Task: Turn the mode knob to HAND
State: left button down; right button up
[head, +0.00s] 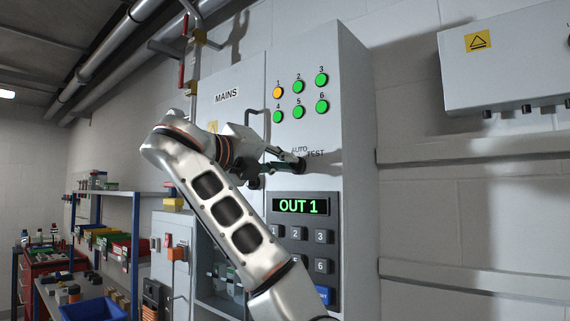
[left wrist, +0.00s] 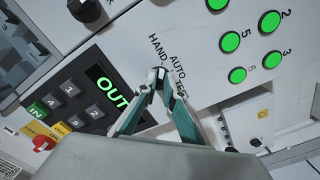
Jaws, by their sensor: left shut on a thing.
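The mode knob sits on the grey panel (head: 352,120) below the lamps, mostly hidden between the fingers of my left gripper (head: 300,162). In the left wrist view the gripper (left wrist: 158,76) is shut on the knob, its fingertips close together at the panel. The HAND label (left wrist: 157,49), AUTO label (left wrist: 178,61) and TEST label (left wrist: 181,88) are printed around the knob. In the head view AUTO and TEST show beside the fingers, and HAND is hidden. I cannot tell where the knob points. My right gripper is out of view.
Above are several lamps, one orange (head: 278,93) and the others green (head: 321,80). Below are a display (head: 302,205) reading OUT 1 and a keypad (head: 297,236). A grey wall box (head: 500,75) and rails are at right. Shelves with bins (head: 115,242) stand at left.

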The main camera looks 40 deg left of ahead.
pick_arm(q)
jog(key=shift+n, duration=0.3)
jog(key=c, duration=2.1)
grip_release()
jog(key=shift+c, duration=0.2)
notch_tip(320, 180, up, 10)
jog(key=shift+r, duration=0.1)
